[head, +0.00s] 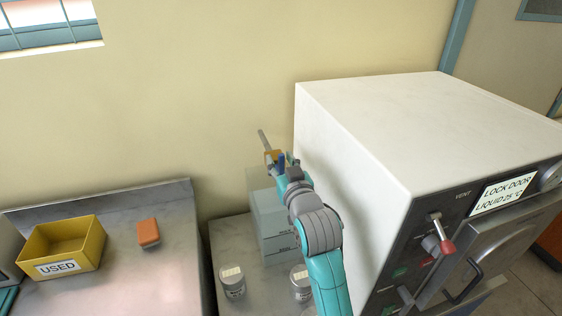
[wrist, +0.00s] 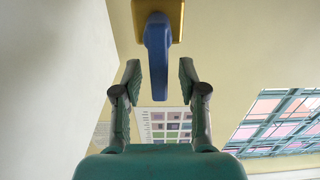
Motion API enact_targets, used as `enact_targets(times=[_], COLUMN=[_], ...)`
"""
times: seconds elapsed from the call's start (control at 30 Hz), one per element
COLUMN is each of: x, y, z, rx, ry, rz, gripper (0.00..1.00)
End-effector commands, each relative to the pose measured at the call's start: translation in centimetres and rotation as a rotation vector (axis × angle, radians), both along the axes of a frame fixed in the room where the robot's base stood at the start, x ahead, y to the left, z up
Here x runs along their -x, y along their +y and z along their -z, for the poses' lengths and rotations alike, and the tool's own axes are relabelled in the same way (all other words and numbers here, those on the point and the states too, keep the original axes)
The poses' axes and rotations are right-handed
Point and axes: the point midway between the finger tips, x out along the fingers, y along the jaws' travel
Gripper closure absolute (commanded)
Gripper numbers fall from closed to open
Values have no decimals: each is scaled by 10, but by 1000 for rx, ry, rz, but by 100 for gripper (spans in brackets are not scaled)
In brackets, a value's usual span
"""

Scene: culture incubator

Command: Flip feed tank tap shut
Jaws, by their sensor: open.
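The tap has a yellow body (head: 271,155) with a blue lever (head: 282,162), in front of a grey pipe (head: 263,139) beside the incubator. In the wrist view the yellow body (wrist: 160,14) is at the top and the blue lever (wrist: 156,52) points down from it. My gripper (head: 287,166) is at the tap in the head view. In the wrist view my gripper (wrist: 160,72) is open, with the lever's end between its fingers and a gap on each side. A pale blue tank (head: 270,220) stands below, partly hidden by my arm.
The white incubator (head: 365,125) stands close on the right, with a red-tipped lever (head: 446,246) on its front panel. Two lidded jars (head: 232,284) stand low by the tank. A yellow bin (head: 62,246) marked USED and an orange block (head: 148,232) are on the left bench.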

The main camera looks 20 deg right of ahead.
Motion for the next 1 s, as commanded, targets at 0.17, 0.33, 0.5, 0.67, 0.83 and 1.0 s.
enact_targets(times=[0.17, 0.33, 0.5, 0.67, 0.83, 1.0], x=[22, 56, 88, 108, 117, 118], y=[0, 0, 0, 0, 0, 0], z=[1, 1, 1, 1, 0, 0], rx=[0, 0, 0, 0, 0, 0], ry=[0, 1, 0, 1, 0, 0], rz=[0, 0, 0, 0, 0, 0], gripper=[58, 58, 58, 58, 58, 58])
